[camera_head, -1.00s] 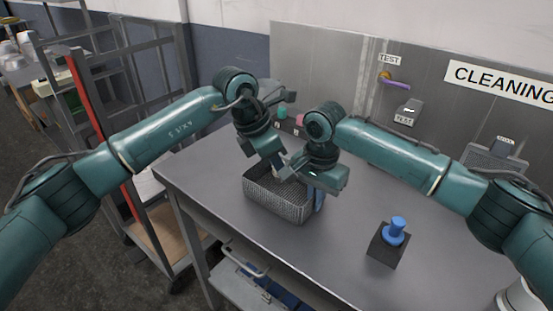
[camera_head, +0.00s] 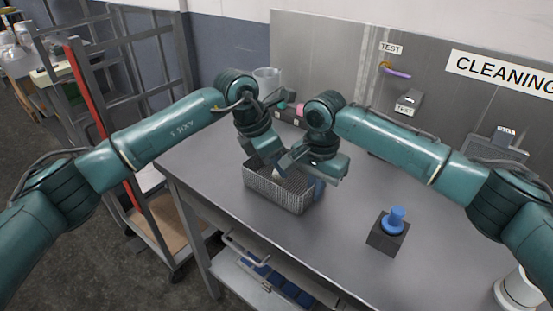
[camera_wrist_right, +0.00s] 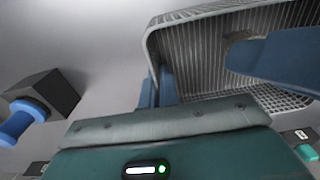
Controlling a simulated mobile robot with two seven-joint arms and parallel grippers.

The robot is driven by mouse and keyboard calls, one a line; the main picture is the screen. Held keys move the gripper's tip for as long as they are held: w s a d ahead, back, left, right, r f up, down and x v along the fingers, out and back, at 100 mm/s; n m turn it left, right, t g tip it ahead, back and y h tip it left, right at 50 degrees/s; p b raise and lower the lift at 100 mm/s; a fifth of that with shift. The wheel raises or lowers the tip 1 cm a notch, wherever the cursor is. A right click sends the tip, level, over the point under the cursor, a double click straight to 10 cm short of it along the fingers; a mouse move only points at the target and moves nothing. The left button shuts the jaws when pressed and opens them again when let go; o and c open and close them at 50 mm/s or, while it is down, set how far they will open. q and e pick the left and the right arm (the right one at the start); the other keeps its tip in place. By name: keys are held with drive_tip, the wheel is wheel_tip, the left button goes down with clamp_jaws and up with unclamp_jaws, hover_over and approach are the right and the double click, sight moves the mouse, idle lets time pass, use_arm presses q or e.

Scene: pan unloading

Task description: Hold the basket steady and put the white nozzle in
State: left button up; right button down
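The grey mesh basket (camera_head: 268,193) stands on the bench; its inside shows in the wrist view (camera_wrist_right: 200,55). My right gripper (camera_head: 318,186) is at the basket's right end, with blue fingers (camera_wrist_right: 158,90) closed about the rim. My left gripper (camera_head: 279,166) points down over the basket's opening, and a blue finger reaches in from the right in the wrist view. The small white nozzle (camera_head: 280,173) shows at the left fingertips, inside or just above the basket; it looks held, but the fingers partly hide it.
A blue part on a dark block (camera_head: 385,240) stands on the bench to the right. A clear container (camera_head: 267,76) and small coloured items stand behind my arms. A steel panel backs the bench (camera_head: 230,170). Bare bench lies between the basket and the block.

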use_arm(q)
drive_tip(key=shift+o, duration=1.2)
drive_tip(key=shift+r, duration=0.1)
drive_tip(key=v, duration=1.1)
drive_tip(key=shift+r, duration=0.4)
drive_tip(key=shift+s+a, duration=0.1)
drive_tip(key=shift+a, duration=0.05)
use_arm(e)
drive_tip(key=c, duration=1.6)
unclamp_jaws()
drive_tip(key=shift+r, duration=0.15)
